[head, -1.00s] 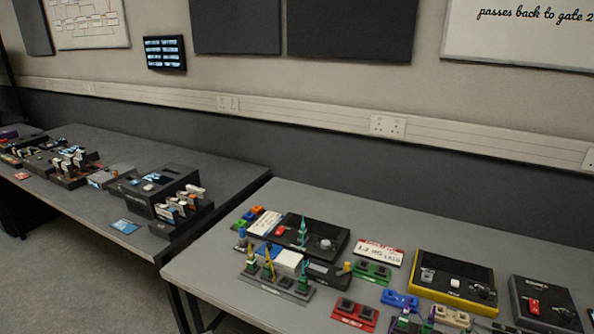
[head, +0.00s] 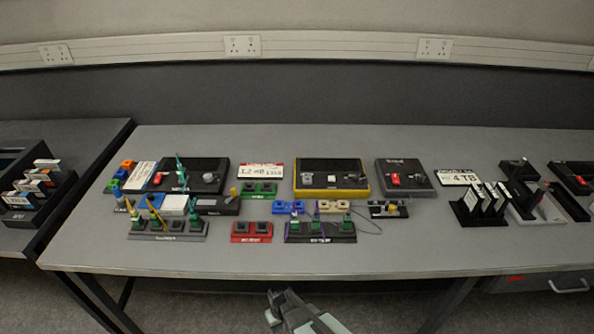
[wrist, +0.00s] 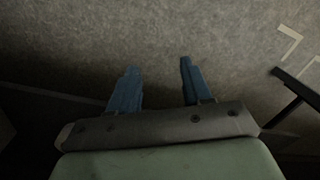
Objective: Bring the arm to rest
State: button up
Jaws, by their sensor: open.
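My gripper (head: 280,300) shows at the bottom middle of the head view, in front of the table's front edge and apart from everything on it. In the wrist view its two blue fingers (wrist: 155,90) stand wide apart with nothing between them. The rest of my arm is mostly out of view.
The grey table (head: 260,262) carries a yellow-edged box (head: 332,192), a black box (head: 205,190), a red block (head: 251,240), a card rack (head: 482,218) and several small holders. A second table (head: 75,135) stands at left, past a narrow gap. The table's front strip is clear.

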jog(key=s+d+m+g, duration=0.5)
jog(key=s+d+g, duration=0.1)
jog(key=s+d, duration=1.5)
jog(key=shift+d+r+m, duration=0.3)
jog(key=shift+d, duration=0.7)
jog(key=shift+s, duration=0.1)
grip_shut()
